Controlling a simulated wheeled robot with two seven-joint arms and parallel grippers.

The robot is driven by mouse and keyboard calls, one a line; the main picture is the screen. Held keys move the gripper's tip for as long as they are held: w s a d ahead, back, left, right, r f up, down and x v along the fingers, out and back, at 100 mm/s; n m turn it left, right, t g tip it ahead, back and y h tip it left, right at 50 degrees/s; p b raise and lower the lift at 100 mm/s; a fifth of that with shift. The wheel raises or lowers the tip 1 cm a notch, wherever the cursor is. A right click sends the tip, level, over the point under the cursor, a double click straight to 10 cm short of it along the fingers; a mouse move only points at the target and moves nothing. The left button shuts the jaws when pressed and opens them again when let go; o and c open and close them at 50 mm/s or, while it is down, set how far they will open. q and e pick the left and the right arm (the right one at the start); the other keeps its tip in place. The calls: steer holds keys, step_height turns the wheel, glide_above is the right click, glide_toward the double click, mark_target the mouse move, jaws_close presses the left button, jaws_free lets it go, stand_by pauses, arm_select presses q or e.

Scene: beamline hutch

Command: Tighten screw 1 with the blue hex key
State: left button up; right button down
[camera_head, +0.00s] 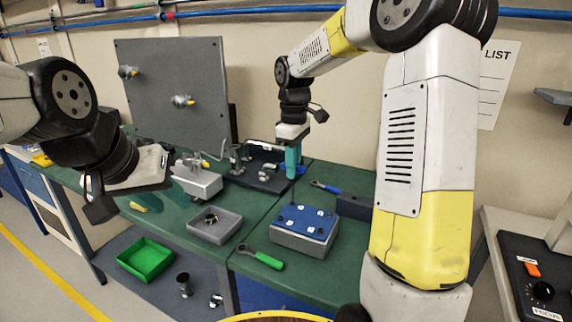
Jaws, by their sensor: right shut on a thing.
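My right gripper (292,143) points down at the back of the green bench, shut on an upright teal object (292,162). This object is mostly a straight shaft or handle; I cannot tell what tool it is. A blue-handled tool (325,187) lies on the bench in front of it, apart from the gripper; its type is unclear. A blue plate (306,216) with several small white labels sits on a grey block (300,241). The labels and screws are too small to tell which is screw 1. My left gripper (112,194) hangs at the left; its jaw opening is unclear.
A dark plate with posts (260,176) stands beside the teal object. A grey tray (214,226), a green-handled tool (262,257) and a white device (197,182) are on the bench. A green bin (145,258) is lower down. A grey panel (175,92) rises behind.

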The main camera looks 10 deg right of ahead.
steer(key=shift+f, duration=0.55)
stand_by(0.5)
steer(key=m, duration=0.4)
stand_by(0.4)
steer(key=shift+m, duration=2)
steer(key=m, duration=0.4)
steer(key=shift+f, duration=0.1)
